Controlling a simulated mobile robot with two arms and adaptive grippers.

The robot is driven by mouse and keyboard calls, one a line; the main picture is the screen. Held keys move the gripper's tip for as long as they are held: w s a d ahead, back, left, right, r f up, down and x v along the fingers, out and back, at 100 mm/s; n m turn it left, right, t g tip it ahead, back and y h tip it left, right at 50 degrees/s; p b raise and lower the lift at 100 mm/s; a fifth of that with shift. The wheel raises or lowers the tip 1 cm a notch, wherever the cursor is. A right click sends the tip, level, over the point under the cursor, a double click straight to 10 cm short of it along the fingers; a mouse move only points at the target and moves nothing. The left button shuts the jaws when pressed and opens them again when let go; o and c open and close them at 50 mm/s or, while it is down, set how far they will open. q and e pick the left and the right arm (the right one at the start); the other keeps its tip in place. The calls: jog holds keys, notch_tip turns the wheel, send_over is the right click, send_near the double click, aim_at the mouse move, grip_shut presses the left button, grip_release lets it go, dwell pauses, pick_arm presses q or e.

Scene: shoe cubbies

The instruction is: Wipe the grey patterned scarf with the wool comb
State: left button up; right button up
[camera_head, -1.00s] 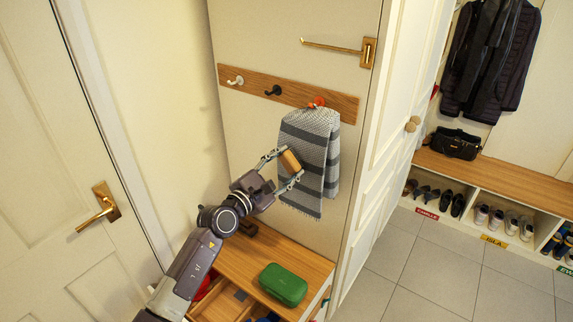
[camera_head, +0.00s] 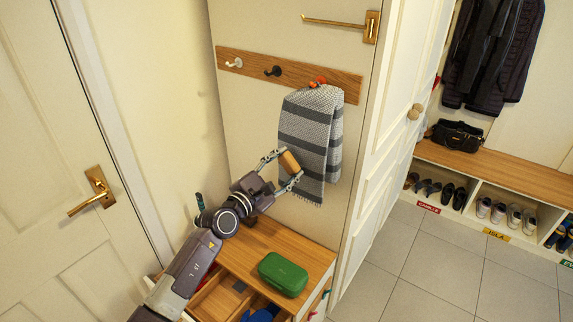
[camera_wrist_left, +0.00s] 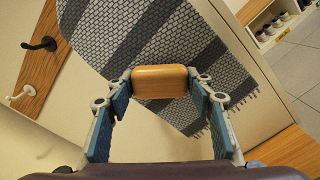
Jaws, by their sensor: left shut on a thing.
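The grey patterned scarf (camera_head: 311,130) with darker bands hangs from the orange hook on the wall rack. It also fills the upper part of the left wrist view (camera_wrist_left: 150,35). My left gripper (camera_head: 288,168) is shut on the wool comb (camera_head: 290,161), a small wooden block. In the left wrist view the comb (camera_wrist_left: 160,82) sits between the fingertips, in front of the scarf's lower part. Whether the comb touches the scarf cannot be told; its far side is hidden. My right gripper is not in view.
A wooden hook rack (camera_head: 247,69) also carries a white and a black hook. Below stands a wooden bench (camera_head: 247,250) with a green case (camera_head: 283,274) and an open drawer. A white door (camera_head: 385,150) is to the right of the scarf.

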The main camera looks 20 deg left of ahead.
aim_at(285, 156)
pick_arm(q)
notch_tip(285, 156, down, 4)
jog(key=shift+s+a+r+b, duration=0.1)
jog(key=shift+b, duration=1.15)
jog(key=shift+a, duration=0.1)
jog(key=shift+r+p, duration=0.5)
jog(key=shift+r, duration=0.05)
jog(key=r+p, duration=0.9)
jog(key=shift+w+r+p, duration=0.15)
jog(key=shift+w+p, duration=0.15)
jog(key=shift+w, duration=0.05)
jog(key=shift+w+f+b, duration=0.1)
jog(key=shift+f+b, duration=1.3)
jog(key=shift+f, duration=0.25)
notch_tip(285, 156, down, 7)
jog(key=b, duration=0.6)
jog(key=shift+s, duration=0.3)
